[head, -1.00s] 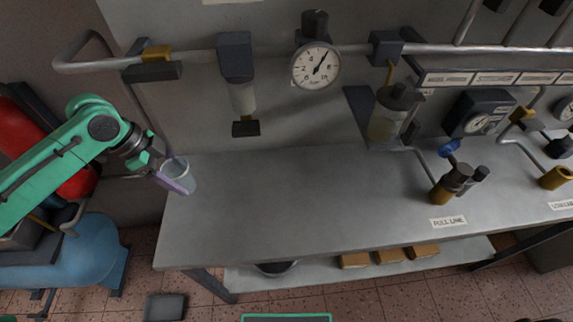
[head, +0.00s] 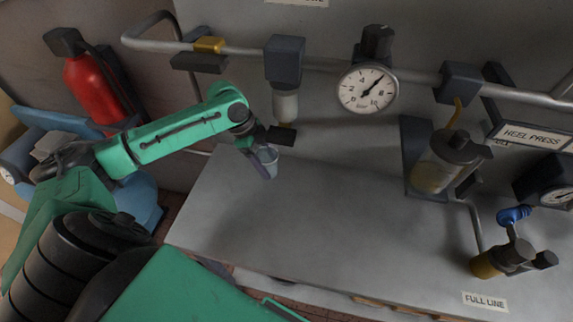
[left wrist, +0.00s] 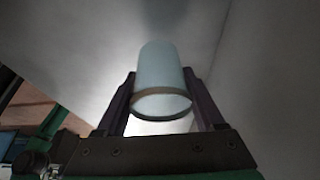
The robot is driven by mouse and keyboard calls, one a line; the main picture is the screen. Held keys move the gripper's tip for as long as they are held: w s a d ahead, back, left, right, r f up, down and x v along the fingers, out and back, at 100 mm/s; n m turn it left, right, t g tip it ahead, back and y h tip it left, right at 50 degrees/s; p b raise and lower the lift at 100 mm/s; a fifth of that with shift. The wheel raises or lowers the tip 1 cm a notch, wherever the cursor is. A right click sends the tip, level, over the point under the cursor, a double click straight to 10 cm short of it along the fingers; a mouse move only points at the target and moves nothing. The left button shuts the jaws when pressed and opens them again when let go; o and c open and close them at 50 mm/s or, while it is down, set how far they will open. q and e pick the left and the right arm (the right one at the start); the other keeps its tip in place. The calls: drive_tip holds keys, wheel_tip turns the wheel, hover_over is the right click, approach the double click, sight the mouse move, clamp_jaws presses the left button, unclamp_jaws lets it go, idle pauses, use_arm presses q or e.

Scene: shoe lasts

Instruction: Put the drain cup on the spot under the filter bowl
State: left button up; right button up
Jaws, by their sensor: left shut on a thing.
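The drain cup (head: 269,160), a pale translucent cup, is held by my left gripper (head: 261,163) above the bench. In the left wrist view, the cup (left wrist: 160,72) sits between the two fingers of the left gripper (left wrist: 164,102). The filter bowl (head: 286,106), clear and cloudy, hangs from a dark block on the wall pipe. A dark piece with a yellow part (head: 282,135) is at its lower end, just above the cup in the picture. I cannot make out a marked spot on the bench below. My right gripper is not in view.
The grey bench (head: 330,225) is clear in the middle. A gauge (head: 367,90) and another clear bowl (head: 435,172) are to the right along the pipe. A brass fitting with a blue lever (head: 490,262) stands at the right. A red extinguisher (head: 92,90) is at the left.

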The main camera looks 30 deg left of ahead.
use_arm(q)
drive_tip(key=d, duration=0.2)
drive_tip(key=w+d+p, duration=0.1)
drive_tip(key=d, duration=0.2)
drive_tip(key=shift+w+p, duration=0.1)
drive_tip(key=shift+p, duration=0.2)
drive_tip(key=shift+f, duration=0.75)
drive_tip(key=shift+a, duration=0.1)
drive_tip(key=o, duration=1.3)
drive_tip(key=shift+f, duration=0.1)
